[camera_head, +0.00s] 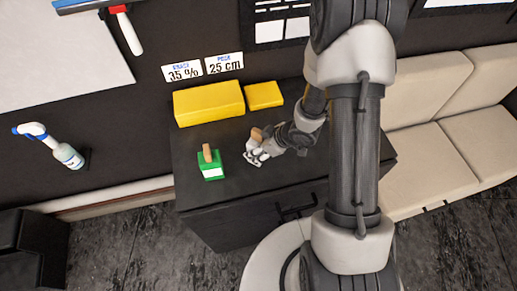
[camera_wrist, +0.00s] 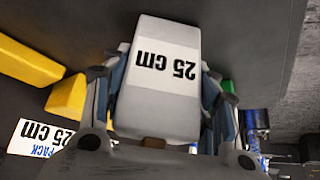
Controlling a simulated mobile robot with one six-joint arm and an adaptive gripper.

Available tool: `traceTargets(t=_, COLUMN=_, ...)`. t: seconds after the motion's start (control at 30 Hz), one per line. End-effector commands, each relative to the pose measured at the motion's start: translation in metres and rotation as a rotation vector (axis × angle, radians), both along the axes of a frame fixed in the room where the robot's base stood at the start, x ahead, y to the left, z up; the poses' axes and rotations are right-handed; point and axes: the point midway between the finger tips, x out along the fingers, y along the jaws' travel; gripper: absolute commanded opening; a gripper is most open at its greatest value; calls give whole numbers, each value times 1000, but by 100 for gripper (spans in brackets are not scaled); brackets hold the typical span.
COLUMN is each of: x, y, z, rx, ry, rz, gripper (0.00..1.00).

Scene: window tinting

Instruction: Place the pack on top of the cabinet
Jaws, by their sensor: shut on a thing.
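In the wrist view my gripper (camera_wrist: 165,68) is shut on a whitish-grey pack (camera_wrist: 158,112) with a white label that reads "25 cm", upside down in the picture. A small brown part shows at its lower end. In the head view my gripper (camera_head: 257,158) and the pack (camera_head: 252,159) are over the top of the black cabinet (camera_head: 228,217), right of the green pack. My fingers hide much of the held pack there. I cannot tell whether it touches the cabinet top.
A green pack (camera_head: 211,171) with a brown top stands on the cabinet at left. A beige sofa (camera_head: 430,155) is at right.

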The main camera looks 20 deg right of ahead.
Motion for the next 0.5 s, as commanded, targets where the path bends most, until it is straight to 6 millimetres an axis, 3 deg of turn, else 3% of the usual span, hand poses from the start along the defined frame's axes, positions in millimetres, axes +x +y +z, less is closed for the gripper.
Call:
traceTargets(t=0.23, x=0, y=0, z=-4, rx=0, ry=0, rz=0, gripper=26)
traceTargets(t=0.27, x=0, y=0, z=-3, rx=0, ry=0, rz=0, gripper=56)
traceTargets(t=0.5, x=0, y=0, z=-3, rx=0, ry=0, rz=0, gripper=72)
